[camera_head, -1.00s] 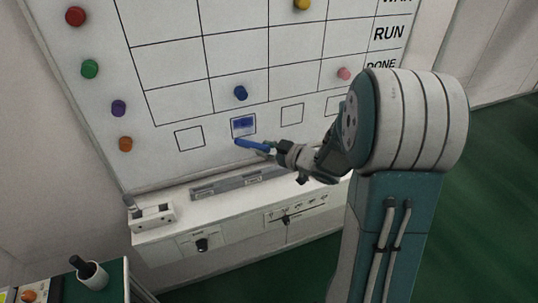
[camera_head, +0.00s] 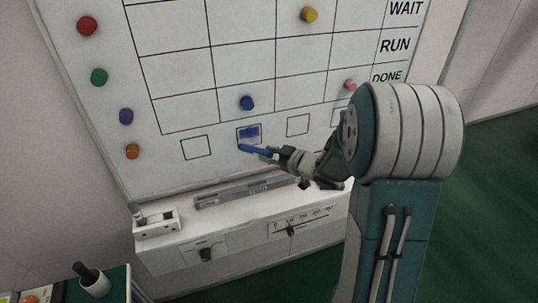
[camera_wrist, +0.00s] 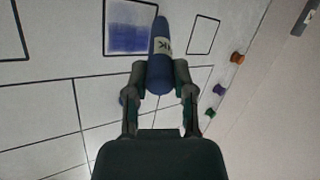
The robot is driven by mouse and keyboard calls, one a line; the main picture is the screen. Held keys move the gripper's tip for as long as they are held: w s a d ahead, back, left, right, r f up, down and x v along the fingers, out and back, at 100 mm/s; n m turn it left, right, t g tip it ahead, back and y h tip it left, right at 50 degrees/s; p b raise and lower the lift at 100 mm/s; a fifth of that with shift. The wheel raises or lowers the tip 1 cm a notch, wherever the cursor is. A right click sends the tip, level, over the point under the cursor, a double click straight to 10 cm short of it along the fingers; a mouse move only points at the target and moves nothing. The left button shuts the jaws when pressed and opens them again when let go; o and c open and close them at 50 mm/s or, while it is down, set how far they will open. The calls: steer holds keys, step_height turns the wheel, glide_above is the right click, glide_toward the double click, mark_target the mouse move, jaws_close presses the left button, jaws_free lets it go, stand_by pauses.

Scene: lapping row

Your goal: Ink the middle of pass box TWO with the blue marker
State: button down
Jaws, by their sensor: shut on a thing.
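The blue marker (camera_head: 256,151) is held in my gripper (camera_head: 275,154), with its free end pointing left, just below the second pass box (camera_head: 256,141). That box has blue ink inside, darker in its upper part and paler below. In the wrist view the blue marker (camera_wrist: 160,60) is between the two shut fingers (camera_wrist: 160,80), beside the inked box (camera_wrist: 131,27), overlapping its edge. I cannot tell whether the marker touches the board. The other pass boxes, such as the first (camera_head: 196,147) and third (camera_head: 298,125), look blank.
The whiteboard (camera_head: 180,180) has a grid and coloured magnets, including a blue one (camera_head: 247,103) just above the inked box.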

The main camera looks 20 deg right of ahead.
steer(key=shift+w, duration=0.65)
steer(key=shift+d, duration=0.1)
steer(key=shift+d, duration=3.6)
steer(key=shift+a, duration=3.75)
steer(key=shift+s, duration=0.15)
steer(key=shift+s, duration=2.95)
